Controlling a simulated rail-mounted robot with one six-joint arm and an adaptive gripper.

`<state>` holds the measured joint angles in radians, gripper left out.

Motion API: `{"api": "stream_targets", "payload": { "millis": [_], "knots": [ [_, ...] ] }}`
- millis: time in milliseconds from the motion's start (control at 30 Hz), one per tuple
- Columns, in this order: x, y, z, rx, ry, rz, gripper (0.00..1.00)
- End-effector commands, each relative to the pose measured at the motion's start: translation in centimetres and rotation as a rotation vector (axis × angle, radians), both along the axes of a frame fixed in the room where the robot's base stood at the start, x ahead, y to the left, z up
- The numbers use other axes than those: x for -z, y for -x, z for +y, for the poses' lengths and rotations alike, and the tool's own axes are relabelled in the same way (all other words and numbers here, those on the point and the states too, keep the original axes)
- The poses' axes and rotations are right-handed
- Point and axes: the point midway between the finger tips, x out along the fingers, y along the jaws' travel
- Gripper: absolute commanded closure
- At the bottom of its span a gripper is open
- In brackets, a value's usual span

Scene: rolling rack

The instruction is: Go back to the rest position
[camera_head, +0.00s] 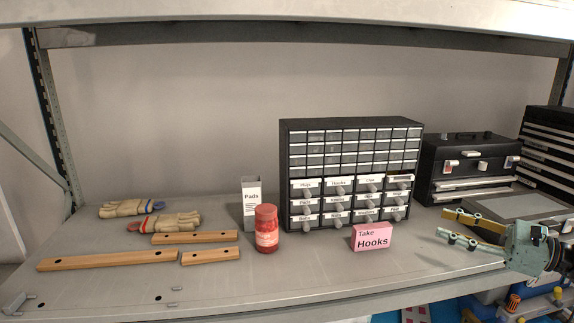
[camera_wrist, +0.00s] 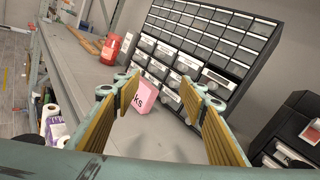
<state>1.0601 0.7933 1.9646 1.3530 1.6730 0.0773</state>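My gripper (camera_head: 464,229) is at the right side of the shelf in the head view, pointing left, with its two fingers apart and nothing between them. In the wrist view the open gripper (camera_wrist: 160,112) has its padded fingers on either side, with the pink box labelled "Take Hooks" (camera_wrist: 146,92) beyond them. That pink box (camera_head: 372,237) stands on the shelf in front of the black drawer cabinet (camera_head: 284,180), apart from my gripper.
A black toolbox (camera_head: 440,160) and a dark drawer chest (camera_head: 550,150) stand at the back right. A red jar (camera_head: 267,228), a grey Pads box (camera_head: 250,205), gloves (camera_head: 130,208) and wooden bars (camera_head: 110,258) lie left of the cabinet. The shelf's front middle is clear.

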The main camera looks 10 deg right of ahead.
Motion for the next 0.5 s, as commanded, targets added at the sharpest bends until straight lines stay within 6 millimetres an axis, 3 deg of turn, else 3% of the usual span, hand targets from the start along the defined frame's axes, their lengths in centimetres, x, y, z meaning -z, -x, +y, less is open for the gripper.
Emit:
{"api": "stream_targets", "payload": {
  "millis": [100,500],
  "knots": [
    [-1.1,-0.3,3.4,-0.063,0.05,0.014,0.61],
    [-3.7,0.6,13.5,-0.259,0.22,0.051,0.61]
  ]
}}
